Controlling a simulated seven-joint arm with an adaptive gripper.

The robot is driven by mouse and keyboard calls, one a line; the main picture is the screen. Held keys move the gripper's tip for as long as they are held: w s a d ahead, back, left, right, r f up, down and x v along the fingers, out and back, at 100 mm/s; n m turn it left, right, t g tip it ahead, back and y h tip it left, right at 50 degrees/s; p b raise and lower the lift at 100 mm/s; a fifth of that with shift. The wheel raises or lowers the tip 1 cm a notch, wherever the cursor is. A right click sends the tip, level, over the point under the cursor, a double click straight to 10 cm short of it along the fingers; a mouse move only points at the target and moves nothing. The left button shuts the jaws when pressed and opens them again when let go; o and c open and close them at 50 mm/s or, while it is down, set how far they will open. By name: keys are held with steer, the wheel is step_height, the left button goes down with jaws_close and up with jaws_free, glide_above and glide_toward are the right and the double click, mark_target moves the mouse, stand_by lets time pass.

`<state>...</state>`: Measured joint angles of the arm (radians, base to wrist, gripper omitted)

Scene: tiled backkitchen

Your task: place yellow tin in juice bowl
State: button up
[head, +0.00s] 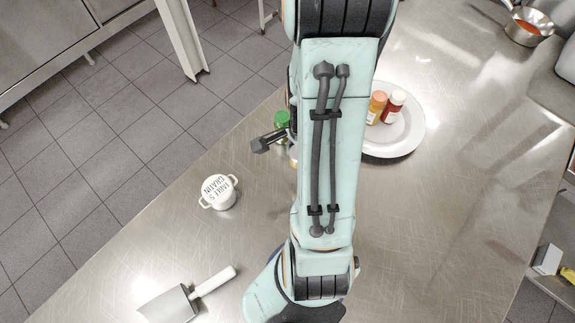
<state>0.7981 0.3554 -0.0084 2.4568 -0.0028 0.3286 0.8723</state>
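My arm runs down the middle of the head view and hides much of the counter. Only one dark finger of my gripper (266,142) shows, at the arm's left side; the rest is hidden, so I cannot tell whether it is open or holds anything. A green-topped container (281,119) shows partly just behind that finger. I cannot make out a yellow tin for sure; it may be behind my arm. A metal bowl or pan with orange-red contents (527,27) stands at the far top right, well away from my gripper; I cannot tell if it is the juice bowl.
A white plate (407,142) right of my arm carries an orange-capped bottle (377,106) and a red bottle (394,106). A white lettered pot (219,191) and a scraper with white handle (213,281) lie left. The steel counter (460,215) is clear at right.

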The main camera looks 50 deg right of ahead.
steer(key=shift+m, duration=0.3)
steer(key=f, duration=0.5)
steer(key=s+d+f, duration=0.1)
steer(key=f, duration=0.2)
steer(key=shift+f, duration=0.1)
steer(key=o, duration=1.1)
steer(key=shift+f, duration=0.1)
steer(key=shift+o, duration=0.2)
step_height(320, 180, up, 12)
steer(key=shift+a+r, duration=0.1)
steer(key=shift+r, duration=0.1)
